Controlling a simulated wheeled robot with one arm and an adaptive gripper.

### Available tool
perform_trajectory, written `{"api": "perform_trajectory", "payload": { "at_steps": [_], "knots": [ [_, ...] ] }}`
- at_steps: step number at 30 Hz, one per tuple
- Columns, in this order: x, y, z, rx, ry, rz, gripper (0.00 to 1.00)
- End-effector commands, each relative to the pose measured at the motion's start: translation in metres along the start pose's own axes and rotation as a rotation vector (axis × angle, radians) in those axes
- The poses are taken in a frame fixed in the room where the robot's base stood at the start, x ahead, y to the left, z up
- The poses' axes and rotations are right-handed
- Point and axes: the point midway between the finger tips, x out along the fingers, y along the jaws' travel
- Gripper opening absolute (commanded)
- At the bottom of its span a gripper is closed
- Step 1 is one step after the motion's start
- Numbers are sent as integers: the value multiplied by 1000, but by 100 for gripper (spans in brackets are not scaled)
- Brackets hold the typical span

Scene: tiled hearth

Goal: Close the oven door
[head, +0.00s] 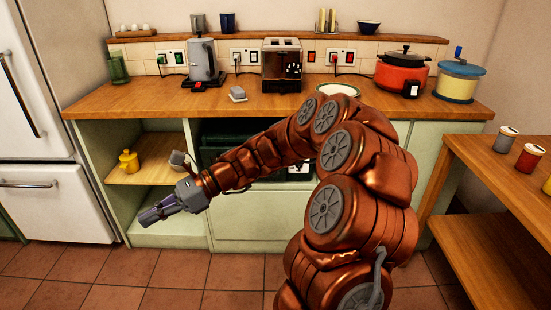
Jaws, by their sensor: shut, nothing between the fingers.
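A dark green and black boxy appliance (222,141), which looks like the oven, sits in the dark bay under the counter. My arm crosses in front of it and hides much of it, so I cannot tell how far its door stands open. My gripper (150,216) is shut and empty. It points left and down, in front of the open shelf bay to the left of the oven, apart from the oven.
A yellow pot (129,161) stands on the wooden shelf (160,172). A white fridge (45,120) is at far left. The wooden counter (150,102) holds a kettle (203,60), toaster (284,64) and red cooker (402,73). A side table (482,165) is at right. Floor tiles at lower left are clear.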

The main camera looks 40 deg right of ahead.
Motion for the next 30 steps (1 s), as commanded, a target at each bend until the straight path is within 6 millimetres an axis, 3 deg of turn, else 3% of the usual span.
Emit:
{"api": "perform_trajectory", "payload": {
  "at_steps": [3,8,11,15,19,24,27,30],
  "knots": [
    [-36,-54,-15,193,-140,-130,0],
    [-98,-117,-44,447,-344,-288,0],
    [-148,-150,-72,596,-481,-385,0],
    [-224,-184,-125,795,-687,-512,0],
    [-298,-199,-182,953,-883,-620,0],
    [-373,-197,-247,1090,-1092,-720,0],
    [-400,-192,-270,1130,-1171,-755,0],
    [-414,-188,-284,1153,-1213,-772,0]
  ]
}}
